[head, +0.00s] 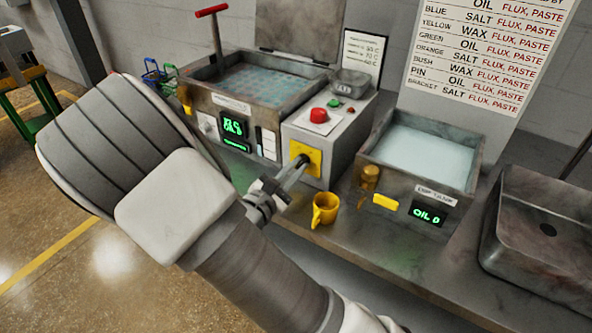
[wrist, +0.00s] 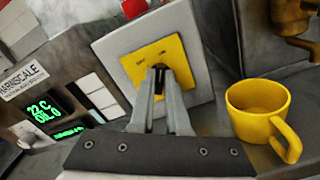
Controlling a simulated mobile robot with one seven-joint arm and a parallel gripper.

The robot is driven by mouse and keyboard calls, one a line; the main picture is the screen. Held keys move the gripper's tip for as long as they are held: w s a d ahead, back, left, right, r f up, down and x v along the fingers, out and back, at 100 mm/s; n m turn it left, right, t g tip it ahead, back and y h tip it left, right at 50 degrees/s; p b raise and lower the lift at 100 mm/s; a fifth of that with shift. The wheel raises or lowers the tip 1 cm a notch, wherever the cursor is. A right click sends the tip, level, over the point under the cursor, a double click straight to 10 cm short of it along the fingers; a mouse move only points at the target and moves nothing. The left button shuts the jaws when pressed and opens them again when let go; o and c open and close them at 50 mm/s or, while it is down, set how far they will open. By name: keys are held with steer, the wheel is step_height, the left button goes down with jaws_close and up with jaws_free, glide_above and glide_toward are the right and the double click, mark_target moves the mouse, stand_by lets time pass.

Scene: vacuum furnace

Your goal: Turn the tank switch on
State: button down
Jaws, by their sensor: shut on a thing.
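The tank switch is a dark knob on a yellow plate, on the front of the grey control box (head: 332,140). The yellow plate (head: 313,153) also shows in the wrist view (wrist: 178,54). My gripper (head: 300,162) reaches this plate from the front. In the wrist view my gripper (wrist: 160,78) has its two fingers closed on the dark switch knob (wrist: 159,68) at the plate's middle. The fingers cover most of the knob, so its exact angle is hard to tell. Small markings on the plate above the knob are blurred.
A yellow mug (head: 325,209) stands on the bench just right of my gripper. A tank with a lit green display (head: 234,126) is on the left, an oil tank (head: 440,165) on the right. A red button (head: 318,115) tops the box. A sink (head: 540,240) is far right.

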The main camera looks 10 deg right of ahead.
steer(key=shift+f, duration=0.1)
stand_by(0.3)
steer(key=c, duration=0.9)
jaws_free()
steer(key=shift+a, duration=0.1)
steer(key=v, duration=1.7)
steer(key=shift+s+p, duration=0.2)
steer(key=shift+p, duration=0.15)
steer(key=shift+a, duration=0.1)
